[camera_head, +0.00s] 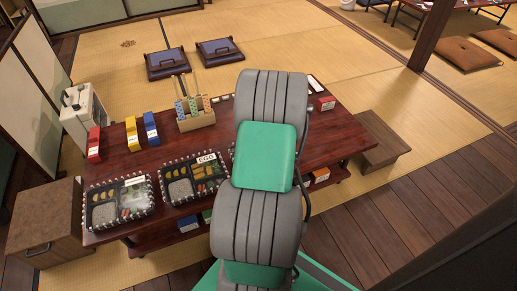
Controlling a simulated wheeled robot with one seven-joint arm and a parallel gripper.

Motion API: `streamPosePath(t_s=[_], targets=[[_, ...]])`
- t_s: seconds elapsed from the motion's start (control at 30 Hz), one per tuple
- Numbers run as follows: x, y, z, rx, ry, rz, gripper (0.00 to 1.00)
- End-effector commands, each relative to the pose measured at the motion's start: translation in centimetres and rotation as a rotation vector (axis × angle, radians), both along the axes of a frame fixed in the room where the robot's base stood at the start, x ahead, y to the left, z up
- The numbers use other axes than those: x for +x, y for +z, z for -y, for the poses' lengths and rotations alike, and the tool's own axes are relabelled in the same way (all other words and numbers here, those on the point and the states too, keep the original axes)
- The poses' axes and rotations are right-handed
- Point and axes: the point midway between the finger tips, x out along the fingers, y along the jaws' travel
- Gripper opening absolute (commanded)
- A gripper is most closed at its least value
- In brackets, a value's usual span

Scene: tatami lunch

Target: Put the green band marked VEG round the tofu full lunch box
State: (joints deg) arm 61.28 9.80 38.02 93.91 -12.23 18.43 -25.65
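One open lunch box (91,211) with a dark rim dotted white stands at the front left of the dark red table. It holds yellow and grey foods, a pale part at its right and a small pale label too small to read. A second lunch box (167,191) stands to its right, with a label reading EGG at its back. A sliver of something dotted shows at the arm's left edge; the arm hides the rest. I cannot make out a green band marked VEG or tell which box holds tofu. My arm covers the table's middle; my gripper is not in view.
Red (94,144), yellow (132,134) and blue (151,129) upright items stand at the back left. A wooden rack (196,122) with sticks and patterned pieces is behind the boxes. A wooden step (382,140) adjoins the table's right.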

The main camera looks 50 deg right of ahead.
Motion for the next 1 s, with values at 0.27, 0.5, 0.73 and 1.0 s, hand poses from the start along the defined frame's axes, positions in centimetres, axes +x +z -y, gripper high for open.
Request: streamPosePath(t_s=[0.27, 0.5, 0.73, 1.0], targets=[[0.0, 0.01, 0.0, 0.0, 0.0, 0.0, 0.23], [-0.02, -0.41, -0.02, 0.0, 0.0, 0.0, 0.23], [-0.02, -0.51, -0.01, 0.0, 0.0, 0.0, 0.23], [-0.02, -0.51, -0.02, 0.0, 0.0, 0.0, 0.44]])
